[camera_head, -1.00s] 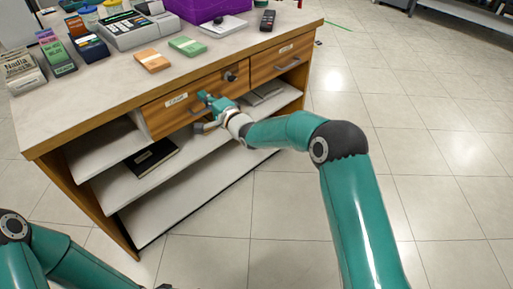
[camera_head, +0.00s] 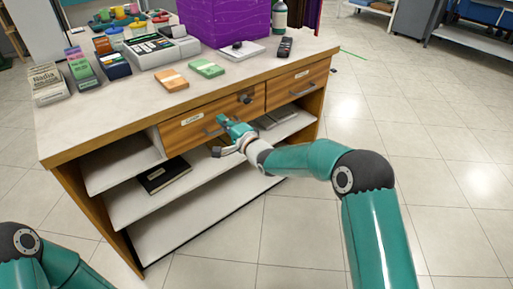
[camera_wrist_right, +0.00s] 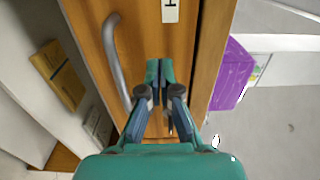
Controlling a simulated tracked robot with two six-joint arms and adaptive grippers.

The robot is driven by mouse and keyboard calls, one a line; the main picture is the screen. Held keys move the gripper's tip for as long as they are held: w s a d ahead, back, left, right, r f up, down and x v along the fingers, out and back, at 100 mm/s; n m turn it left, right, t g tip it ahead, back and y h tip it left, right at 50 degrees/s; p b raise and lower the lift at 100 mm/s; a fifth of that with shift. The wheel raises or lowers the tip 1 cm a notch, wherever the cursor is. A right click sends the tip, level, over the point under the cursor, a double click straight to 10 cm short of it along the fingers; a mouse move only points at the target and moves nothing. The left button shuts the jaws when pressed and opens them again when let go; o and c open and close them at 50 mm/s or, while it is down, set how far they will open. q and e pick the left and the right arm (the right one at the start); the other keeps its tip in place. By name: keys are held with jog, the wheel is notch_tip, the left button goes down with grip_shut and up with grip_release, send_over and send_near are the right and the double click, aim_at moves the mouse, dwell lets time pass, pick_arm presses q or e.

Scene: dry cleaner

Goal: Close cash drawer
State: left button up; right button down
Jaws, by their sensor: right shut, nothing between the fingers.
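The cash drawer (camera_head: 185,133) has a wooden front with a white label, a bar handle and a round lock, under the counter top. Its left end seems to stand slightly out from the counter, though the gap is hard to judge. My right gripper (camera_head: 225,123) is shut and empty at the drawer front, beside the handle. In the right wrist view its closed fingertips (camera_wrist_right: 158,68) are over the wooden front, right of the curved metal handle (camera_wrist_right: 116,60). I cannot tell whether they touch it. My left gripper is out of view; only its arm shows, lower left.
A second drawer (camera_head: 310,80) is to the right. Open shelves below hold a dark book (camera_head: 163,176). The counter (camera_head: 120,118) bears a register (camera_head: 158,50), note bundles (camera_head: 207,68), card stacks and a purple box (camera_head: 225,22). The tiled floor in front is clear.

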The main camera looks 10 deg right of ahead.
jog(key=p+v, duration=0.1)
jog(key=v, duration=1)
jog(key=s+d+f+g+h, duration=0.1)
jog(key=s+f+g, duration=0.1)
jog(key=s+f, duration=0.45)
jog(key=s+d+f+g+h, duration=0.1)
jog(key=s+f+g, duration=0.2)
jog(key=f, duration=0.7)
jog(key=s+d+f+g+h, duration=0.1)
jog(key=s+f+g, duration=0.1)
jog(key=s+f, duration=0.45)
jog(key=s+a+f+n+g, duration=0.1)
jog(key=s+f+n+g, duration=0.35)
jog(key=s, duration=0.55)
jog(key=s+f+n+g, duration=0.4)
jog(key=s+f+n, duration=0.15)
jog(key=s, duration=0.55)
notch_tip(320, 180, up, 28)
jog(key=p, duration=2.7)
jog(key=shift+w+a+f+n+h+p, duration=0.2)
jog(key=shift+w+n+h+p, duration=0.1)
jog(key=shift+n, duration=0.1)
